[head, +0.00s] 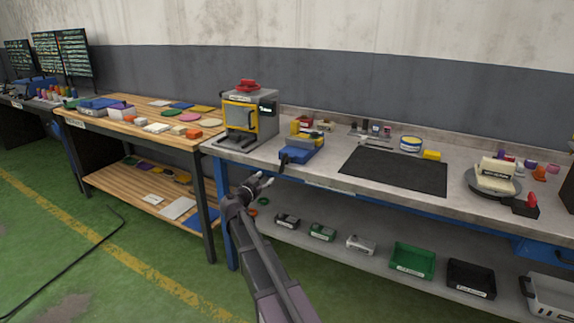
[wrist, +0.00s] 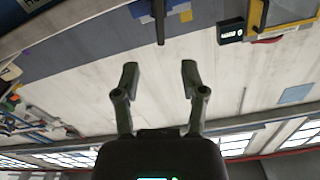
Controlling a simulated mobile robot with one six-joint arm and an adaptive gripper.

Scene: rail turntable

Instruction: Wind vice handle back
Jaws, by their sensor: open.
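The blue vice (head: 300,151) stands near the front edge of the grey workbench, with its dark handle (head: 283,161) at its front left end. In the wrist view, a blue part (wrist: 143,9) and a dark bar (wrist: 159,24), seemingly the vice and its handle, show at the top edge. My gripper (head: 264,181) is open and empty in front of the bench, below and to the left of the vice, apart from the handle. Its two fingers (wrist: 159,75) are spread wide in the wrist view.
A grey machine with a yellow-framed front (head: 250,115) stands just left of the vice. A black mat (head: 395,171) lies to its right, and a turntable (head: 493,183) stands farther right. Bins, including a green bin (head: 412,261), sit on the lower shelf. A wooden-topped table (head: 150,105) adjoins at left.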

